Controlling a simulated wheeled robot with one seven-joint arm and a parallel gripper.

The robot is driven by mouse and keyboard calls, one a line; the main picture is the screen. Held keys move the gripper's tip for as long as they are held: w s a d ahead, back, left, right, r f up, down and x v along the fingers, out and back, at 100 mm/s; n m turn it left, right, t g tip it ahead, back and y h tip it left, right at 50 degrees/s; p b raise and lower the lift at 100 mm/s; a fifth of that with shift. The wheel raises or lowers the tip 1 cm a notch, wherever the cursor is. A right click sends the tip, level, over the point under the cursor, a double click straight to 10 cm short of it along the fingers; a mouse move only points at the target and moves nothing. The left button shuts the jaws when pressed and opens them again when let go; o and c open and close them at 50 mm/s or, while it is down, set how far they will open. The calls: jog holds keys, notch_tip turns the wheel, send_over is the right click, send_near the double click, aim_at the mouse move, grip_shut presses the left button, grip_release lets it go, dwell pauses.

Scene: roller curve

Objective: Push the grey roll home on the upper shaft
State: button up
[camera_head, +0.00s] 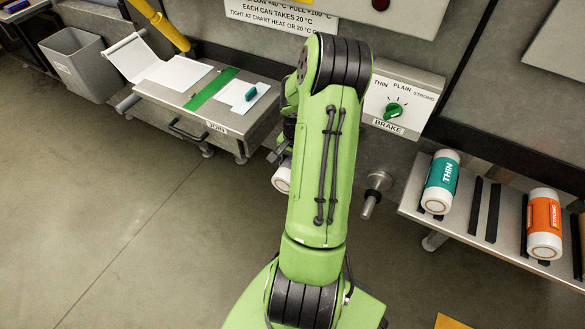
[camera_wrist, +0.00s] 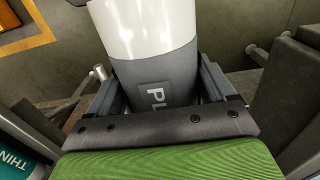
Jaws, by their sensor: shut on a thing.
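The grey roll (camera_wrist: 155,72) has a white upper part and a grey band with letters starting "PL". In the wrist view it sits between the two fingers of my gripper (camera_wrist: 160,92), which are shut on its grey band. In the head view only a pale end of the roll (camera_head: 281,181) shows left of my arm, below my gripper (camera_head: 276,152); my arm hides the rest. A bare metal shaft (camera_head: 369,205) sticks out of the wall right of my arm. In the wrist view a shaft (camera_wrist: 259,56) shows right of the roll, apart from it. Whether the roll is around a shaft is hidden.
A shelf (camera_head: 470,222) at right holds a teal THIN roll (camera_head: 441,182) and an orange STRONG roll (camera_head: 544,224). The BRAKE dial (camera_head: 394,111) is above the shaft. A JOIN table (camera_head: 212,112) and grey bin (camera_head: 78,65) stand at left. The left floor is clear.

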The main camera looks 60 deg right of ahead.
jog(key=shift+w+d+p, duration=0.25)
jog(key=shift+d+p, duration=0.25)
jog(key=shift+d, duration=2.05)
jog(key=shift+w+d+p, duration=0.2)
jog(key=shift+d+p, duration=0.25)
jog(key=shift+d, duration=2.15)
jog(key=shift+w+d+p, duration=0.25)
jog(key=shift+d+p, duration=0.25)
jog(key=shift+d, duration=2.05)
jog(key=o, duration=1.3)
jog(key=shift+c, duration=0.2)
notch_tip(320, 180, up, 8)
jog(key=shift+f+p, duration=0.2)
jog(key=shift+p, duration=0.75)
